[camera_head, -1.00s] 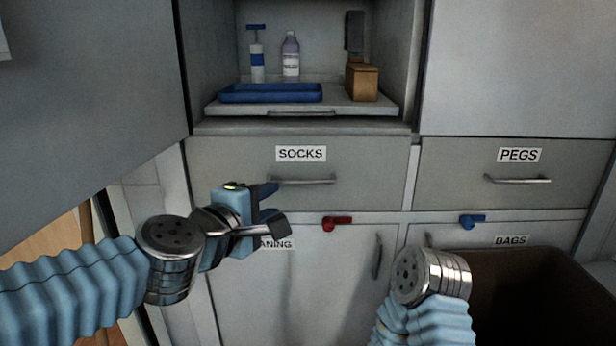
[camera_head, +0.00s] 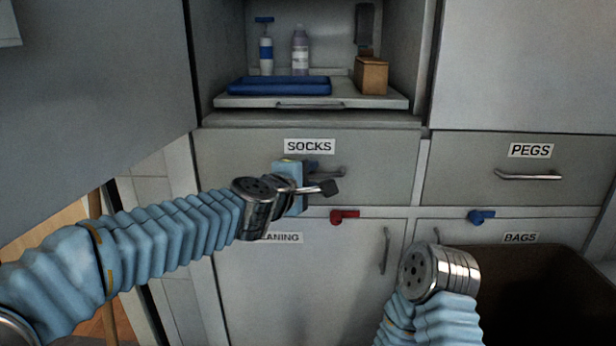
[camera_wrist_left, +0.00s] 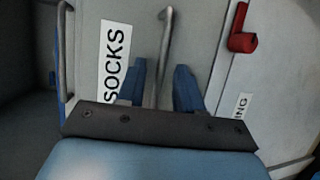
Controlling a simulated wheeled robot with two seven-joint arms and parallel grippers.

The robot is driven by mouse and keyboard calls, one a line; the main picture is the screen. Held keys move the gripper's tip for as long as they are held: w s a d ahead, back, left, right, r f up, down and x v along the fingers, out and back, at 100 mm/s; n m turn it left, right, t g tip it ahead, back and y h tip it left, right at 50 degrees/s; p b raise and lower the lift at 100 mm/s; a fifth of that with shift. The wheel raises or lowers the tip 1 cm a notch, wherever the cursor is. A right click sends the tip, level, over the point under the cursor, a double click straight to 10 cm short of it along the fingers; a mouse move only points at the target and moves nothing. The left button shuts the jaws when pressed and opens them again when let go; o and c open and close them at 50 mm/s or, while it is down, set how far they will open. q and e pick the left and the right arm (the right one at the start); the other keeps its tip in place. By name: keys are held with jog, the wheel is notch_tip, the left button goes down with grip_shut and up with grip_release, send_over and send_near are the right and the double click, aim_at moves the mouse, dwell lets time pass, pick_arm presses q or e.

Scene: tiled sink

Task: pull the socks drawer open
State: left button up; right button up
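The socks drawer (camera_head: 235,165) is a grey front labelled SOCKS, and it looks closed, flush with its neighbours. Its metal bar handle (camera_head: 336,173) is partly hidden behind my left gripper (camera_head: 313,172). In the left wrist view, the handle (camera_wrist_left: 165,45) runs between the two blue fingers of my left gripper (camera_wrist_left: 160,85). The fingers are open, one on each side of the bar, with gaps visible between them and it. My right arm shows at the lower right, but its gripper is not seen.
Above is an open niche with a blue tray (camera_head: 280,86), bottles and a wooden box (camera_head: 371,76). A red latch (camera_head: 344,216) sits below the drawer, a blue latch (camera_head: 481,217) to the right. The pegs drawer (camera_head: 580,165) is at the right, above a dark bin (camera_head: 545,290).

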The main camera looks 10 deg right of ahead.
pick_arm(q)
grip_shut()
dwell(1.4)
